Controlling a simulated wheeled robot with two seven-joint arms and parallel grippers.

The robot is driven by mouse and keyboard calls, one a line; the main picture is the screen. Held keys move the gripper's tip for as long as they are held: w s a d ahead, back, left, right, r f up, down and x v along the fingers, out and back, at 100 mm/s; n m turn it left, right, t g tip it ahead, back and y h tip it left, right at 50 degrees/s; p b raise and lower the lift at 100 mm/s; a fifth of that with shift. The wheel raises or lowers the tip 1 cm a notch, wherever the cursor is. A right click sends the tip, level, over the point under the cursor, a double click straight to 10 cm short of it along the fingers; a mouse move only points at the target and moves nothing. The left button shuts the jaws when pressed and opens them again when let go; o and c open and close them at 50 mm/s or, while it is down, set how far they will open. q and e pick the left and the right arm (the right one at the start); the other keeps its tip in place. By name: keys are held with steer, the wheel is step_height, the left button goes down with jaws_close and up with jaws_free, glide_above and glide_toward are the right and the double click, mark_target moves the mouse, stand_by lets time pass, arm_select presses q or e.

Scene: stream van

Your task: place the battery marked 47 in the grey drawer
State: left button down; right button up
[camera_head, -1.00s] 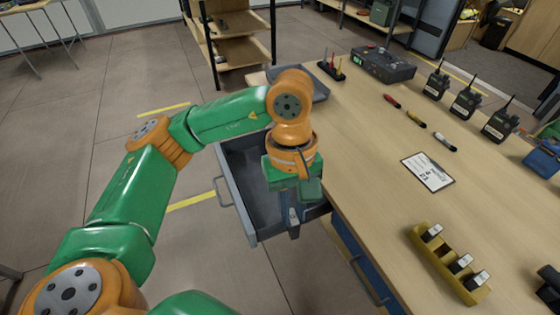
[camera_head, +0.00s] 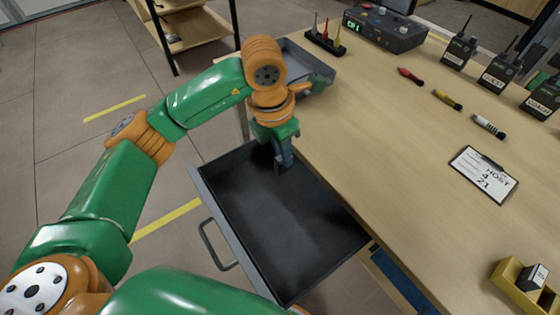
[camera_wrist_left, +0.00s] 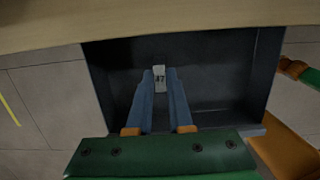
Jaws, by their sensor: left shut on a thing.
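The grey drawer (camera_head: 270,230) stands pulled open from the table's near side; its dark inside looks empty in the head view. In the head view the battery is hidden by the gripper. I cannot tell whether it touches the drawer floor. My right gripper is not in view.
A yellow holder (camera_head: 508,285) with a battery stands at the table's lower right. A clipboard (camera_head: 483,174), several radios (camera_head: 497,75), markers (camera_head: 447,99) and a grey tray (camera_head: 305,65) lie on the table. The middle of the tabletop is clear.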

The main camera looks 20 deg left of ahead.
mark_target(278, 159)
arm_select(q)
steer(key=w+f, duration=0.1)
steer(key=f, duration=0.1)
steer(key=w+a+f, duration=0.1)
steer(key=f, duration=0.2)
steer(key=w+a+f, duration=0.1)
steer(key=f, duration=0.1)
steer(key=shift+w+f+p, duration=0.25)
steer(key=shift+f+p, duration=0.05)
steer(key=shift+p, duration=0.1)
steer(key=shift+f, duration=0.35)
steer(key=shift+w+a, duration=0.1)
steer(key=shift+f, duration=0.15)
